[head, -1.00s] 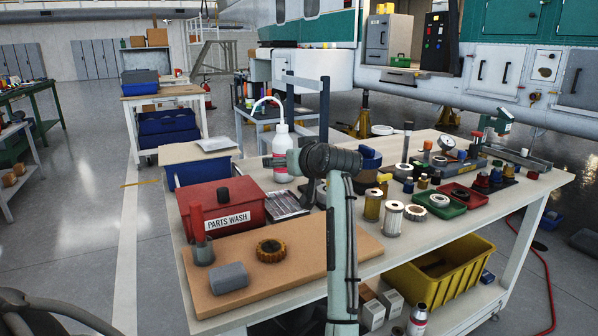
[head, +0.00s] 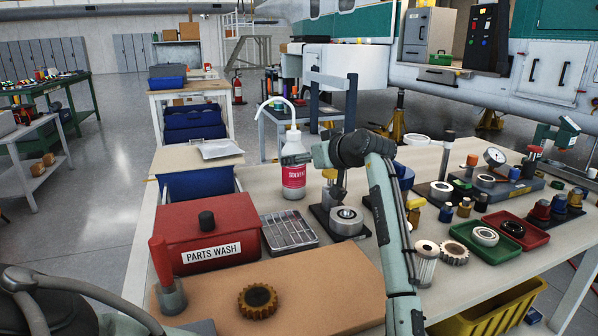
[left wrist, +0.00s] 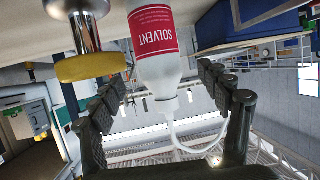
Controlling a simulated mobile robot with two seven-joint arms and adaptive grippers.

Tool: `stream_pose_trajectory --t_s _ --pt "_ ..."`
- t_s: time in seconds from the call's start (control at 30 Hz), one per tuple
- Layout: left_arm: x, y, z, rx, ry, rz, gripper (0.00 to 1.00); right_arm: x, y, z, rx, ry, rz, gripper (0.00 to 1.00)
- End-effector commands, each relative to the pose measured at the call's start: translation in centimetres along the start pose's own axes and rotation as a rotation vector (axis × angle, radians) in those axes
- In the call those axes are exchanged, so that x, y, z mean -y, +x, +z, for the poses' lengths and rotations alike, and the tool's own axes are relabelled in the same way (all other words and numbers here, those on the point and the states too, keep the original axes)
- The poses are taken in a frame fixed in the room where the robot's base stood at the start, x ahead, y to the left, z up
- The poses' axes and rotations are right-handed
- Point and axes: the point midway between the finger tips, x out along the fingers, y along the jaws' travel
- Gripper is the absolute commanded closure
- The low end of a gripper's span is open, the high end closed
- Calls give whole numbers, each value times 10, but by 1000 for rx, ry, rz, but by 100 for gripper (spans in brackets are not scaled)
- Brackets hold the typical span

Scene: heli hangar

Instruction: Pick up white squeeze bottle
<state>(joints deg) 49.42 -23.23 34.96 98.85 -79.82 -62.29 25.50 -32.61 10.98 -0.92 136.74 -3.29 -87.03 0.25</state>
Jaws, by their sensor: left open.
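The white squeeze bottle (head: 293,178) stands upright on the workbench (head: 430,165). It has a red label and a curved white spout. My arm comes up from the bottom of the head view, and its wrist end lies just right of the bottle, overlapping its edge. In the left wrist view, which is upside down, the bottle (left wrist: 158,62) appears with its SOLVENT label between the spread dark fingers of my left gripper (left wrist: 160,78). The gripper is open, and I see no finger pressed against the bottle. My right gripper is not in view.
A yellow-topped metal part (left wrist: 90,66) stands close beside the bottle. A metal tray (head: 289,231) and a red PARTS WASH box (head: 207,232) lie in front and to the left. Several gears, jars and small trays crowd the bench's right side.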

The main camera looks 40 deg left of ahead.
Motion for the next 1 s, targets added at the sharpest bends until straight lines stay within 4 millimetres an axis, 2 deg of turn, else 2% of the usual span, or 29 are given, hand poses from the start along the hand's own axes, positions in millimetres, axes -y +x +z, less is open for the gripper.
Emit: stream_pose_trajectory --t_s 0.17,0.5,0.77,0.83,1.0 --pt "-1 16 1 1 1 0 23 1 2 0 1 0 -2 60" --pt "-3 61 3 0 1 0 23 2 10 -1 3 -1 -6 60" --pt "-4 65 4 1 0 1 23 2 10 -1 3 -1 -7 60" --pt "-4 65 4 1 1 1 28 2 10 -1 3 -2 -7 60" --pt "-4 65 4 1 1 1 50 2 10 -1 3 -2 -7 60"
